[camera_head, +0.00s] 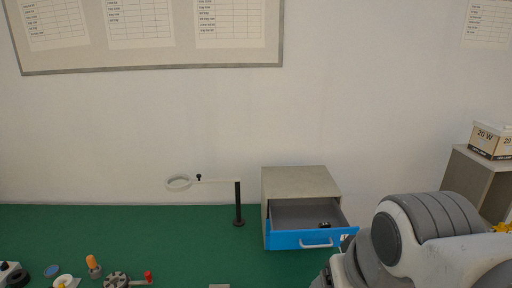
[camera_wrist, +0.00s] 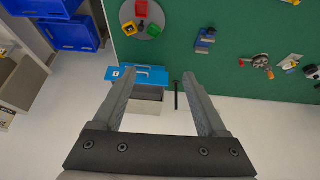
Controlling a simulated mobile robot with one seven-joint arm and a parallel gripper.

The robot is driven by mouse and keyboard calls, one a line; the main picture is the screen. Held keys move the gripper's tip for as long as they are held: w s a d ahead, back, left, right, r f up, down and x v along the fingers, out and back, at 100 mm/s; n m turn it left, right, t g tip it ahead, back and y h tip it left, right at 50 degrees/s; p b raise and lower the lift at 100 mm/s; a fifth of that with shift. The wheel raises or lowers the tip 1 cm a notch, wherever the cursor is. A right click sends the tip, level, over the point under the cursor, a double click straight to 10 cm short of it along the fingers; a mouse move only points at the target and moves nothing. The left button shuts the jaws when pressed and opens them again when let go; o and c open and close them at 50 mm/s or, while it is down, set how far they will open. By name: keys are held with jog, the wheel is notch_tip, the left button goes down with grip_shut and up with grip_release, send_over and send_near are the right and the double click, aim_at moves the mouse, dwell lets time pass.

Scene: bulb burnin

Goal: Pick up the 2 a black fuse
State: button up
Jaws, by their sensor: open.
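I cannot make out a part that is clearly the 2 A black fuse. A small dark object (camera_head: 324,225) lies inside the open drawer (camera_head: 300,240) with the blue front, in the grey cabinet on the green bench. It is too small to identify. In the wrist view, the drawer's blue front (camera_wrist: 140,76) shows just beyond my left finger, and the drawer's inside is mostly hidden. My gripper (camera_wrist: 160,78) is open with nothing between its fingers, and appears well above the bench. The head view shows my arm at the lower right, but not the fingers.
A black post (camera_head: 239,205) with a ring-shaped magnifier stands left of the cabinet. A round grey tray (camera_wrist: 128,12) holds coloured pieces. Blue bins (camera_wrist: 76,33) are at the upper left of the wrist view. Several small parts lie on the green bench (camera_wrist: 245,25); its middle is fairly clear.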

jog(key=w+d+n+h+b, duration=0.1)
jog(key=w, duration=0.3)
jog(key=w+d+r+n+g+b, duration=0.1)
jog(key=w+n, duration=0.1)
jog(key=w, duration=0.2)
jog(key=w+d+r+n+g+h+b, duration=0.1)
jog(key=w+n, duration=0.1)
jog(key=w, duration=0.3)
jog(key=shift+r+h, duration=0.1)
jog(key=shift+h, duration=0.2)
jog(key=shift+c, duration=1.1)
jog(key=w+d+f+n+g+h+b, duration=0.1)
jog(key=w+f+n+h+b, duration=0.15)
jog(key=w, duration=0.55)
jog(key=w+f+n+g+h+b, duration=0.1)
jog(key=w+f+n, duration=0.15)
jog(key=w, duration=0.45)
jog(key=w+a+f+n+h+b, duration=0.1)
jog(key=w+f+n+h+b, duration=0.3)
jog(key=w+f, duration=0.5)
jog(key=n+h+b, duration=0.1)
jog(key=n+h, duration=0.2)
jog(key=n, duration=0.2)
send_near(328, 223)
jog(key=x, duration=0.8)
jog(key=shift+d+f, duration=0.2)
jog(key=shift+d, duration=0.05)
grip_shut()
